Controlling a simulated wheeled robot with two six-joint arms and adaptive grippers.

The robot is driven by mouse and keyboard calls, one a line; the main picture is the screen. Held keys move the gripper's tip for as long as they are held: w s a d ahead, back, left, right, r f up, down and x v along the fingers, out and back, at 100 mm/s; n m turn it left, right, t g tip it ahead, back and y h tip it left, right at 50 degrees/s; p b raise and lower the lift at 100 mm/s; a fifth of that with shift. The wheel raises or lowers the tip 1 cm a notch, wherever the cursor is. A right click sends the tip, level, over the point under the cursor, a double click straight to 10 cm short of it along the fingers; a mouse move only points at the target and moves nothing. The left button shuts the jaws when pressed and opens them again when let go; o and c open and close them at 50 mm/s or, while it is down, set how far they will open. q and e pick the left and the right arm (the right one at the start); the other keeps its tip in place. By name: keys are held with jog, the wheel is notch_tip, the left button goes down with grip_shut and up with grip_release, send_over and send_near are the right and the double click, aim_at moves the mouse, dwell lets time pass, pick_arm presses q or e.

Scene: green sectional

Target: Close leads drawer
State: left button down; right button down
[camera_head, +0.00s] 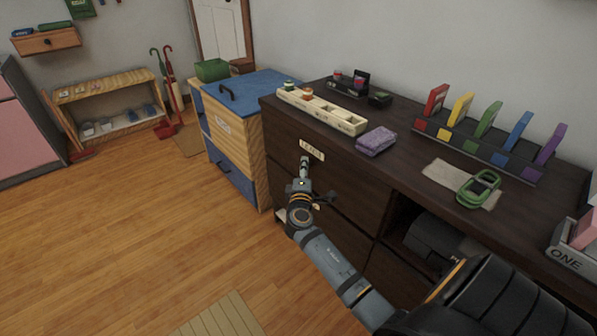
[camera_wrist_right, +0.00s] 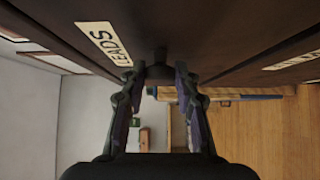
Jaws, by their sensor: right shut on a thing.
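The leads drawer (camera_head: 345,173) is a dark brown front in the upper left of the dark cabinet. A cream label (camera_head: 312,149) sits near its top edge. In the right wrist view the label (camera_wrist_right: 103,43) reads LEADS, with a dark knob (camera_wrist_right: 158,62) beside it. My right gripper (camera_head: 305,164) is at the drawer front, just below the label. In the right wrist view its two fingers (camera_wrist_right: 158,77) are closed around the knob. No clear gap shows above the drawer front, and the gripper and arm cover part of it. My left gripper is out of view.
On the cabinet top stand a cream compartment tray (camera_head: 345,121), a purple sponge (camera_head: 376,141) and a rack (camera_head: 470,147) of coloured items. A blue-topped wooden cabinet (camera_head: 255,85) stands close on the left. Wooden floor (camera_head: 120,220) is clear to the left.

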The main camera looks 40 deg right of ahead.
jog(key=shift+d+r, duration=0.1)
jog(key=c, duration=1.3)
grip_release()
jog(key=o, duration=0.3)
jog(key=shift+d, duration=0.2)
jog(key=shift+a, duration=0.15)
jog(key=v, duration=1.2)
